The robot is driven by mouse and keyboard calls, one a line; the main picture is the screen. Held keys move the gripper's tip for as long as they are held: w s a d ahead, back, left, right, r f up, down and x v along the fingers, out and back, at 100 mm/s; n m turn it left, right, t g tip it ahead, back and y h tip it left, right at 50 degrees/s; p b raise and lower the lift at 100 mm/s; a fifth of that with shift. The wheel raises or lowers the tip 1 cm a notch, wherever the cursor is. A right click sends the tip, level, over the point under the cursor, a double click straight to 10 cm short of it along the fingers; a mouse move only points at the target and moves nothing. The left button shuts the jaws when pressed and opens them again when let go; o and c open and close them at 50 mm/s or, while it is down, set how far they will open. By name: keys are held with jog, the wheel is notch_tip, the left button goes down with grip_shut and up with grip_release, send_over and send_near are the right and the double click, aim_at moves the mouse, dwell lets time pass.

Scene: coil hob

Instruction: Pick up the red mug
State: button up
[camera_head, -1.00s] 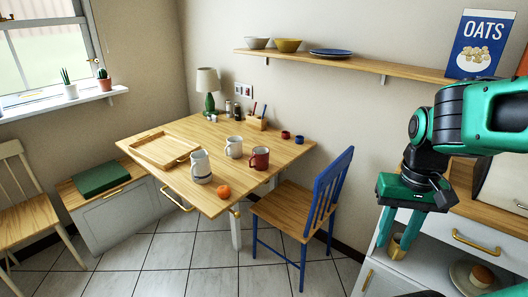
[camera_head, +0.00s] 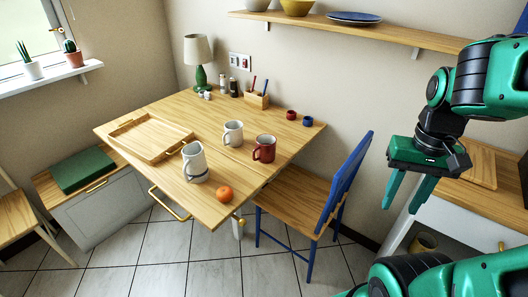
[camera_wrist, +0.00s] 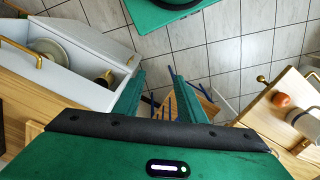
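The red mug (camera_head: 264,149) stands upright on the wooden table (camera_head: 215,208), near its right side, with its handle towards the left. A white mug (camera_head: 233,133) stands behind and left of it. My gripper (camera_head: 405,208) hangs to the right of the table and the blue chair, well apart from the mug, with its fingers pointing down. In the wrist view my gripper (camera_wrist: 152,82) has its two fingers apart with nothing between them. The red mug is not seen in the wrist view.
A blue chair (camera_head: 345,185) stands between my gripper and the table. A white jug (camera_head: 194,162), an orange (camera_head: 224,194) and a wooden tray (camera_head: 150,139) are on the table. A counter (camera_head: 480,190) is at the right. A shelf (camera_head: 350,30) runs above.

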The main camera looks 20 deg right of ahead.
aim_at(263, 152)
jog(key=o, duration=0.5)
jog(key=shift+s+r, duration=0.15)
jog(key=shift+r, duration=0.05)
jog(key=o, duration=1)
jog(key=w+n, duration=0.1)
jog(key=w, duration=0.1)
jog(key=w+a+n+t, duration=0.1)
jog(key=w, duration=0.1)
jog(key=w+a, duration=0.1)
jog(key=w, duration=0.1)
jog(key=shift+w+a+n+t+h, duration=0.1)
jog(key=shift+w+n+t+h, duration=0.15)
jog(key=shift+n+t+h, duration=0.15)
jog(key=shift+c, duration=0.2)
jog(key=w+a+f+n+t+y, duration=0.2)
jog(key=w+a+f+n, duration=0.15)
jog(key=w+a, duration=0.45)
jog(key=w+a+f+n+t+y, duration=0.1)
jog(key=w+a+f+n, duration=0.1)
jog(key=w+a+n, duration=0.6)
jog(key=shift+w+f+m+t+y, duration=0.3)
jog(key=shift+w+f+t+y, duration=0.65)
jog(key=shift+w+f, duration=2.3)
jog(key=shift+w+f+m+t+y, duration=0.4)
jog(key=shift+w+f+t, duration=1)
jog(key=shift+w, duration=3.8)
jog(key=shift+w+f+m+t+y, duration=0.25)
jog(key=shift+w+f+t+y, duration=0.7)
jog(key=shift+w+f, duration=2.3)
